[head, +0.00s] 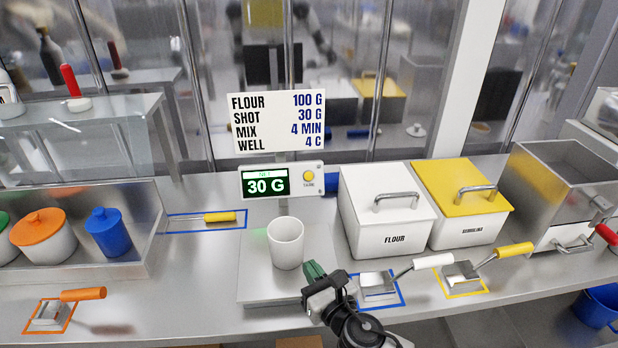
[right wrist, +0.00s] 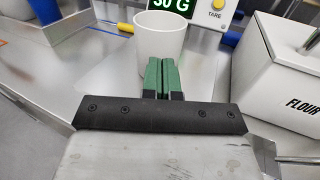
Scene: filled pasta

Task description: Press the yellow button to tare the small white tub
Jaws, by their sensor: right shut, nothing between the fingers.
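The small white tub (head: 286,243) stands upright on the scale's metal plate (head: 262,283). It also shows in the right wrist view (right wrist: 158,36), just beyond my fingers. The yellow button (head: 308,176), labelled TARE, is on the right of the white display panel, whose screen (head: 265,183) reads 30 G. The button shows at the top of the right wrist view (right wrist: 219,4). My right gripper (head: 314,271) has green fingertips, is shut and empty, and is close to the tub's front right side, below the button. My left gripper is not in view.
A white FLOUR bin (head: 386,215) and a yellow-lidded bin (head: 465,200) stand right of the panel. Scoops with white (head: 433,261) and yellow (head: 515,249) handles lie in front of them. A sign (head: 278,122) stands above the panel. Lidded pots fill a tray at left.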

